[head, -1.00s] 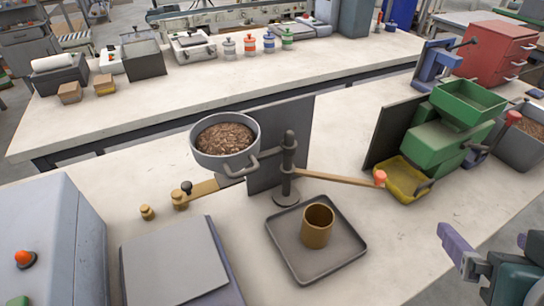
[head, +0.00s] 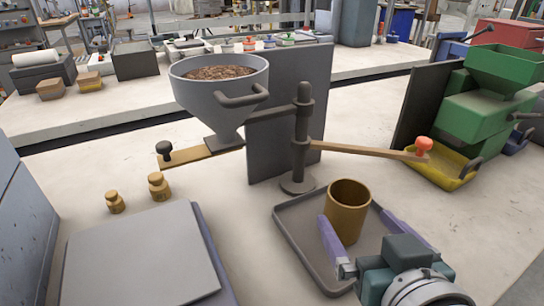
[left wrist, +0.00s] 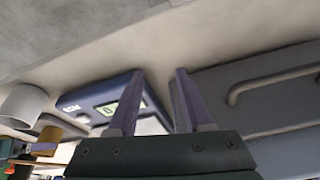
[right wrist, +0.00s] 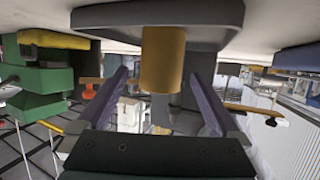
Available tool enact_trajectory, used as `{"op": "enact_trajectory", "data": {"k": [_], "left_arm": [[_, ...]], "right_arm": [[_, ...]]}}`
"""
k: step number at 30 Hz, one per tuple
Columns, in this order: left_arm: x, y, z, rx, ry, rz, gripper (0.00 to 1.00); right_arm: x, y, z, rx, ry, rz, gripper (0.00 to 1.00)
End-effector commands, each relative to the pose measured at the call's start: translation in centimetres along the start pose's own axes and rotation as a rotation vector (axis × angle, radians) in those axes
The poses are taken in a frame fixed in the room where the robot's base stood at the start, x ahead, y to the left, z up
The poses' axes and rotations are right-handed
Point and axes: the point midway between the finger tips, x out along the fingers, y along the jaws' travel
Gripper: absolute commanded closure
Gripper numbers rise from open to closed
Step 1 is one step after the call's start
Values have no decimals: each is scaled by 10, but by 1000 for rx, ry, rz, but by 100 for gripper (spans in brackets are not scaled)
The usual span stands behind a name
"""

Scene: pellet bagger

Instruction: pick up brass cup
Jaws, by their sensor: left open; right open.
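The brass cup (head: 347,212) stands upright on the dark grey tray (head: 290,243) beneath the hopper stand. My right gripper (head: 357,226) is open, with one purple finger on each side of the cup in the head view. In the right wrist view the cup (right wrist: 163,60) appears between and beyond the open fingers (right wrist: 163,85); I cannot tell whether either finger touches it. My left gripper is outside the head view. In the left wrist view its fingers (left wrist: 158,80) are open with nothing between them.
The grey hopper (head: 222,95) full of brown pellets hangs on a post (head: 301,140) behind the tray. A lever with an orange knob (head: 424,144) reaches right. Two brass weights (head: 158,186) and a flat grey plate (head: 140,258) lie left. A green machine (head: 488,115) stands right.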

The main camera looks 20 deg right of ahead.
Motion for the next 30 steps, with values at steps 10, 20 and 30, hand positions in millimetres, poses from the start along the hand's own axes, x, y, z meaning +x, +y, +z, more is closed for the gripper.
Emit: {"op": "enact_trajectory", "data": {"k": [10, 20, 30], "left_arm": [[-6, 1, -2, -4, 0, 3, 50], [-6, 1, -2, -4, 0, 3, 50], [-6, -1, -1, 2, -1, -2, 50]], "right_arm": [[40, -2, -1, -2, 1, 1, 0], [55, -1, 1, 1, -2, 2, 0], [55, -2, 1, 1, -2, 2, 30]]}}
